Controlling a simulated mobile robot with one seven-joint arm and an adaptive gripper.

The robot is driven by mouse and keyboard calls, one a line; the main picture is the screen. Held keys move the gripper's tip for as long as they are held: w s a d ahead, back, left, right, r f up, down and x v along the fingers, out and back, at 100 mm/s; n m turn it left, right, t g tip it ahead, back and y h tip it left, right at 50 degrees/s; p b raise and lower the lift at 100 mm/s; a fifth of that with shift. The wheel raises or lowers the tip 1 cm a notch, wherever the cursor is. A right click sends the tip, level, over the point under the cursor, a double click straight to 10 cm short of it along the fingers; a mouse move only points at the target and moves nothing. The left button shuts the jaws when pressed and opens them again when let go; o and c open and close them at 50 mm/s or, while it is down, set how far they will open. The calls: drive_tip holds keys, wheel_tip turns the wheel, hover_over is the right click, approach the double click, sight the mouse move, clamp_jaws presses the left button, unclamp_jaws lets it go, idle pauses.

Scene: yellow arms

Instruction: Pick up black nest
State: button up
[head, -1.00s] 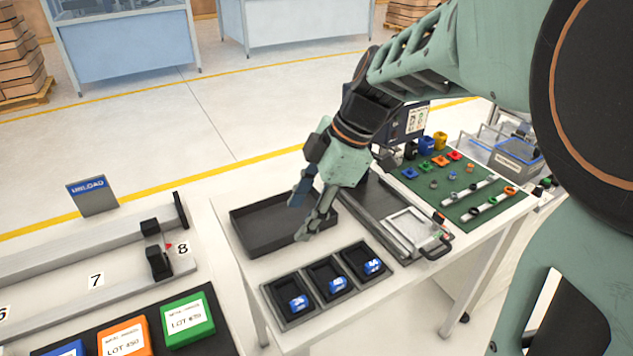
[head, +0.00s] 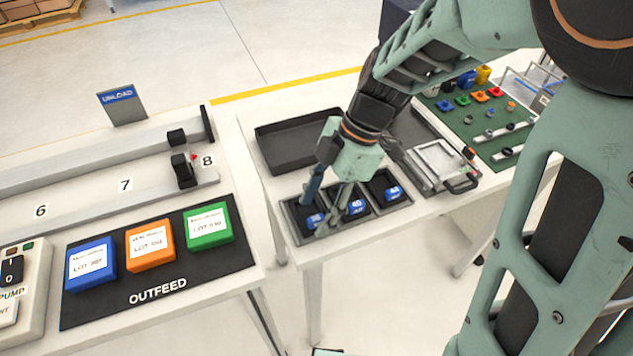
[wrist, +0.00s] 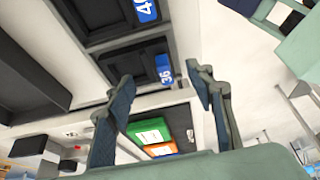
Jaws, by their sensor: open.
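The nest with the block marked 36 (wrist: 133,66) lies beyond and between the fingertips. Whether the fingers touch a nest cannot be told.
A large empty black tray (head: 283,148) lies behind the nests. A grey device with a handle (head: 440,165) stands to their right, beside a green mat (head: 472,132) with small coloured parts. To the left are a rail and an outfeed mat (head: 185,262) with three coloured boxes.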

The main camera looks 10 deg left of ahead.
drive_tip(key=shift+x, duration=1.1)
clamp_jaws()
drive_tip(key=shift+r, duration=0.1)
